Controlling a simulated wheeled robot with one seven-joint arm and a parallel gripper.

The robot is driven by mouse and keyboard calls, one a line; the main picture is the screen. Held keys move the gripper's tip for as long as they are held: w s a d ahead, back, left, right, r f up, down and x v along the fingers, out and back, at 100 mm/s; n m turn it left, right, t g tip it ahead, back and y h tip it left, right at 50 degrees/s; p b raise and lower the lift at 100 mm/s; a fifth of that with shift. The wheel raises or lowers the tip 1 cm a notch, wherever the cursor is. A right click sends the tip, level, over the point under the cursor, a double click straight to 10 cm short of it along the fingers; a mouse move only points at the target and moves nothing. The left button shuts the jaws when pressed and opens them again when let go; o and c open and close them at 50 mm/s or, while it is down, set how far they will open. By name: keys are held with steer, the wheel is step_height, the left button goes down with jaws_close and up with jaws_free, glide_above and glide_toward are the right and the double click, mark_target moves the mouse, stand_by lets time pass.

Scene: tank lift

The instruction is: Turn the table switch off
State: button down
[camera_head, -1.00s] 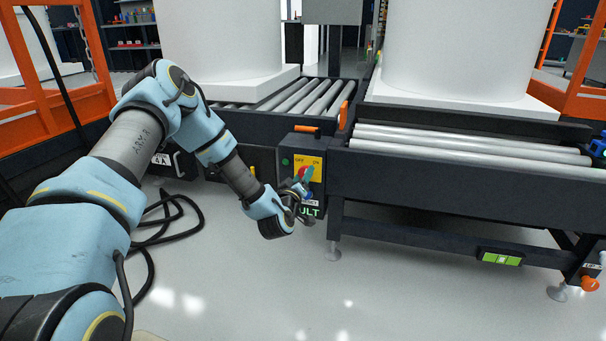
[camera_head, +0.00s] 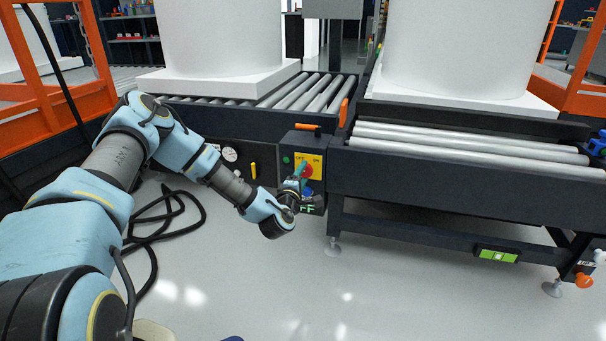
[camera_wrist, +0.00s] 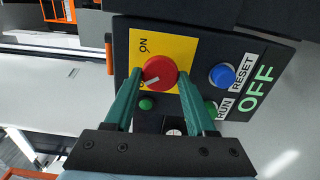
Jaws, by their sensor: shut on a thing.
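The table switch is a red round knob (camera_wrist: 160,71) on a yellow plate (camera_wrist: 178,47) of a dark control box (camera_head: 309,142). My gripper (camera_wrist: 161,75) has its two green fingers on either side of the knob, shut on it. In the head view my gripper (camera_head: 302,170) is at the front of the box. A white mark on the knob points down-left in the wrist view, toward a label that a finger partly hides. The ON label (camera_wrist: 143,45) is clear of the fingers. A green display text (camera_wrist: 256,90) reads OFF.
A blue RESET button (camera_wrist: 221,75), a RUN button (camera_wrist: 211,108) and a green button (camera_wrist: 146,103) are close to my fingers. Roller tables (camera_head: 440,190) with large white tanks flank the box. Black cable (camera_head: 155,235) lies on the floor, which is clear in front.

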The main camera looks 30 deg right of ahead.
steer(key=shift+n, duration=1)
steer(key=shift+c, duration=1.1)
jaws_free()
steer(key=shift+a, duration=0.1)
steer(key=p+v, duration=0.3)
steer(key=v, duration=0.7)
steer(key=shift+s+a, duration=0.2)
steer(key=shift+s, duration=0.1)
